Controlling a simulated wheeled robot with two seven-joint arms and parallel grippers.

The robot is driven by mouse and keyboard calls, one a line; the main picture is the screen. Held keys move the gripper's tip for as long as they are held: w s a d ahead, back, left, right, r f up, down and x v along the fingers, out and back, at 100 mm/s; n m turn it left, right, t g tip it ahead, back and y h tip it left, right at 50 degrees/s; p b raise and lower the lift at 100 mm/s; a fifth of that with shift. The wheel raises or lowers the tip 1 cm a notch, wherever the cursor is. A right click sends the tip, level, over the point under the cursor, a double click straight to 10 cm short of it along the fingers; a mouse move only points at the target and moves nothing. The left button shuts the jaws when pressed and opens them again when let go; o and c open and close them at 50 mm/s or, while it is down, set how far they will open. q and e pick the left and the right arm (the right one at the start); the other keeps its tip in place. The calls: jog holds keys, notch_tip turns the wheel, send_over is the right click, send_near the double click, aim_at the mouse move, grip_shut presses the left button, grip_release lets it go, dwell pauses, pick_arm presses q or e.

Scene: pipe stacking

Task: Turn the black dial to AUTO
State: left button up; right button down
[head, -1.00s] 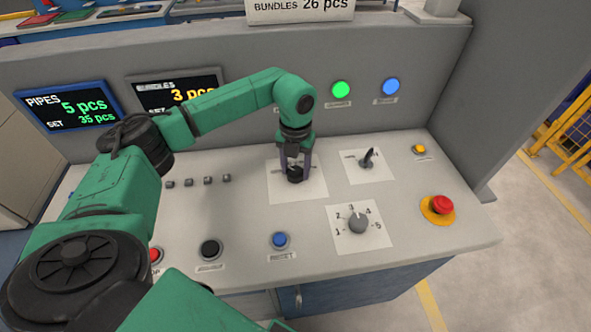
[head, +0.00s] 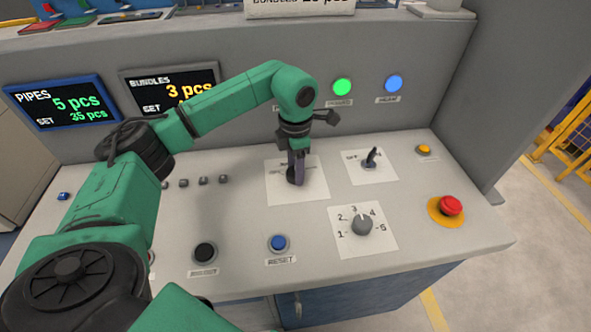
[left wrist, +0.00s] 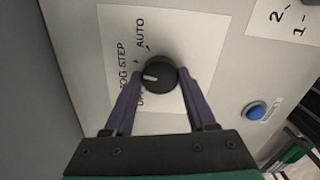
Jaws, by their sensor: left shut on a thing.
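The black dial (left wrist: 160,75) is a round knob on a white label plate (left wrist: 118,25) in the left wrist view. Its white pointer mark faces left in that view, toward the JOG STEP side. The AUTO label (left wrist: 140,33) is up and left of the dial, off the pointer's line. My left gripper (head: 296,180) points down at the dial in the head view, its fingers nearly edge-on. In the left wrist view its two fingers are shut on the dial, one on each side. A finger covers part of the lower lettering. My right gripper is not in view.
A small black lever switch (head: 371,158) stands to the right of the dial. A grey numbered knob (head: 362,225), a blue RESET button (head: 278,242) and a red emergency button (head: 451,206) are nearer the front. Screens and lit lamps (head: 342,87) are on the back panel.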

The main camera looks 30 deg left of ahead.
pick_arm(q)
jog(key=m+b, duration=0.1)
jog(key=m, duration=0.4)
jog(key=shift+w+r+m, duration=0.1)
jog(key=shift+r+m, duration=0.05)
jog(key=shift+m, duration=0.15)
jog(key=shift+r+m+b, duration=0.1)
jog(key=shift+m+b, duration=0.25)
jog(key=shift+m, duration=1.75)
jog(key=o, duration=1.4)
